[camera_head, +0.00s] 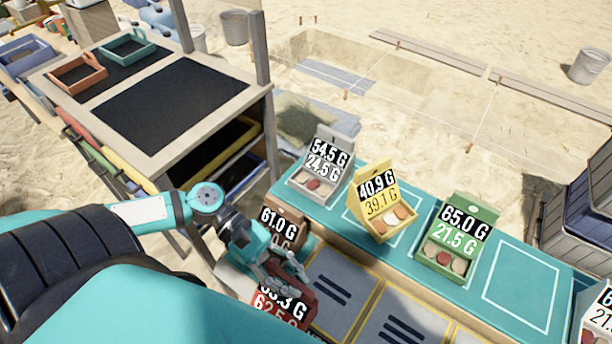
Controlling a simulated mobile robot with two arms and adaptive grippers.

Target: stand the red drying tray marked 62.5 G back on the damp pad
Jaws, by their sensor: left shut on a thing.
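The red drying tray (283,312) is at the bottom centre, low in front of the teal-topped bench. Its lower label reads 62.5 G; the label above it is partly covered. My left gripper (290,272) is shut on the upper part of this red tray. I cannot tell which surface is the damp pad; grey panels with dark bars (341,287) lie just right of the tray. My right gripper is not in view.
A brown tray marked 61.0 G (283,218) stands close behind my gripper. Grey (323,165), yellow (380,203) and green (456,238) trays stand on the teal bench top (400,262). An outlined space right of the green tray is empty. A wooden rack (262,105) stands left.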

